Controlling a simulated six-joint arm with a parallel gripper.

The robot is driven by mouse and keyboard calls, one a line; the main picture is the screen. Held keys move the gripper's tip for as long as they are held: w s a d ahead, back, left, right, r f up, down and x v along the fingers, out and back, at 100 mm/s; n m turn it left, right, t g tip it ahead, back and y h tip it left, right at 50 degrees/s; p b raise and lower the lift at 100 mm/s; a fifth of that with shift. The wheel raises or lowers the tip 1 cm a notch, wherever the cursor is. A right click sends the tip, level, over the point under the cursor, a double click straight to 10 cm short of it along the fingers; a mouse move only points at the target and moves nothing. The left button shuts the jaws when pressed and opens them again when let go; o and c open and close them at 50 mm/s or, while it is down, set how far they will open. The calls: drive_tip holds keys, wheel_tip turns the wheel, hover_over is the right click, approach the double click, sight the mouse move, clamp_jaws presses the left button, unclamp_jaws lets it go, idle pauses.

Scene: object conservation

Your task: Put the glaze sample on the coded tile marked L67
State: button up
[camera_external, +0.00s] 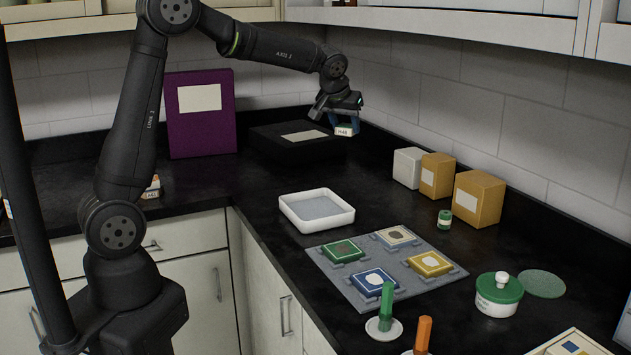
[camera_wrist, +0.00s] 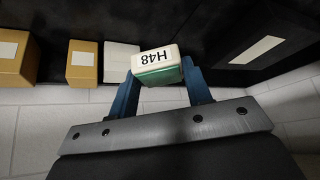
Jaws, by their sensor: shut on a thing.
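My gripper (camera_external: 345,120) is shut on a small white-and-green block labelled H48 (camera_wrist: 157,62), held up in the air at the back of the counter. The block (camera_external: 344,130) also shows in the external view; I cannot tell if it is the glaze sample. Its label reads upside down in the wrist view, between the blue fingers of my gripper (camera_wrist: 160,82). I cannot read L67 on any tile.
A white tray (camera_external: 317,226) stands left of the mat. A black box (camera_external: 290,155) and purple panel (camera_external: 201,140) are at the back. Cardboard boxes (camera_external: 478,200) line the right wall.

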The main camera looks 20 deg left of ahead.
drive_tip(key=a+n+y, duration=0.2)
drive_tip(key=a+n, duration=0.1)
drive_tip(key=a, duration=1.2)
drive_tip(key=s+a+f+n+g+y, duration=0.1)
drive_tip(key=s+a+n, duration=0.1)
drive_tip(key=s+a, duration=0.55)
drive_tip(key=s+a+f+n+y, duration=0.1)
drive_tip(key=s+a+n, duration=0.25)
drive_tip(key=a, duration=0.75)
drive_tip(key=s+a+f+n+g+y, duration=0.1)
drive_tip(key=s+a+n, duration=0.1)
drive_tip(key=s+a, duration=0.55)
drive_tip(key=a+f, duration=0.2)
drive_tip(key=a, duration=0.2)
drive_tip(key=a+f, duration=0.2)
drive_tip(key=a, duration=0.2)
drive_tip(key=w+a+f, duration=0.1)
drive_tip(key=a+f, duration=0.1)
drive_tip(key=a, duration=0.3)
drive_tip(key=shift+w+f, duration=0.1)
drive_tip(key=shift+f, duration=0.2)
drive_tip(key=shift+a+f, duration=0.1)
drive_tip(key=shift+a, duration=0.1)
drive_tip(key=shift+f, duration=2)
drive_tip(key=shift+f, duration=0.1)
